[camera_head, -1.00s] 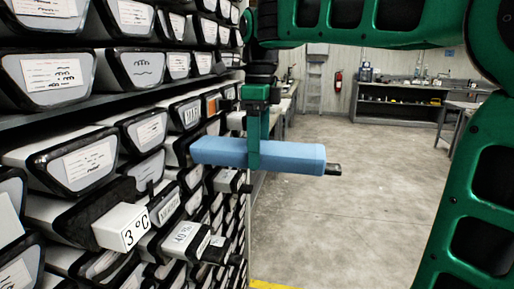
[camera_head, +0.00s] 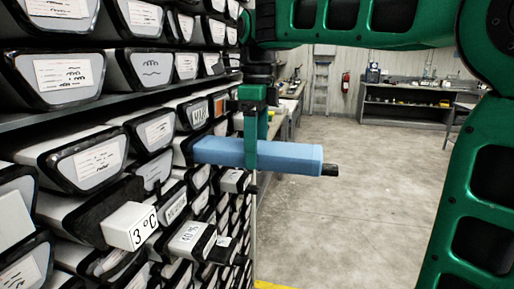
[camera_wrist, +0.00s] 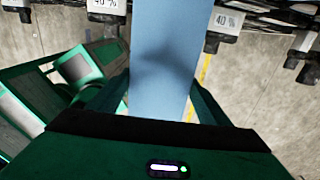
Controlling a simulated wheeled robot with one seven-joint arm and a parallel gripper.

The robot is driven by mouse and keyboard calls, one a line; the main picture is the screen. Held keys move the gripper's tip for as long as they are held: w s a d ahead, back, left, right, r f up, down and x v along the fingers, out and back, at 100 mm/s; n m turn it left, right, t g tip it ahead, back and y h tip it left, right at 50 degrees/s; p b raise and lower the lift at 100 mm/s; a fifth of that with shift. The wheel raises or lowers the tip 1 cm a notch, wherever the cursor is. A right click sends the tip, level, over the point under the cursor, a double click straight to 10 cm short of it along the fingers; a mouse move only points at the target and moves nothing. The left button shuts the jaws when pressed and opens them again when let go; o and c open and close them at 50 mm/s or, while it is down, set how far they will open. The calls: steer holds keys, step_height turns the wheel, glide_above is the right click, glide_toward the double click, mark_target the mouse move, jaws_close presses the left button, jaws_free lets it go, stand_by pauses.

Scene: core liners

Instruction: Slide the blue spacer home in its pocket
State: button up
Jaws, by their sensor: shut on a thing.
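The blue spacer (camera_head: 288,157) is a long light-blue bar with a dark stub at its right end. My gripper (camera_head: 251,156) is shut on it near its middle and holds it level. Its left end is against or just inside the rack's face, beside a dark-rimmed opening; I cannot tell how far in it reaches. The pocket itself is mostly hidden behind the spacer. In the wrist view the spacer (camera_wrist: 162,55) runs up the middle between the fingers of my gripper (camera_wrist: 158,100), and its far end is out of frame.
The rack (camera_head: 60,120) on the left holds rows of labelled liners. A white block marked "3°C" (camera_head: 130,226) and a box marked "40 %" (camera_head: 192,238) stick out below the spacer. The concrete floor (camera_head: 340,225) to the right is clear. A workbench (camera_head: 405,103) stands far back.

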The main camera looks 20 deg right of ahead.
mark_target(241, 143)
steer(key=shift+w+a+r, duration=0.1)
steer(key=shift+w+a, duration=0.5)
steer(key=shift+a, duration=0.2)
steer(key=shift+w+a, duration=0.6)
steer(key=shift+a, duration=0.15)
steer(key=o, duration=1.1)
steer(key=shift+r, duration=0.1)
steer(key=shift+r, duration=5.3)
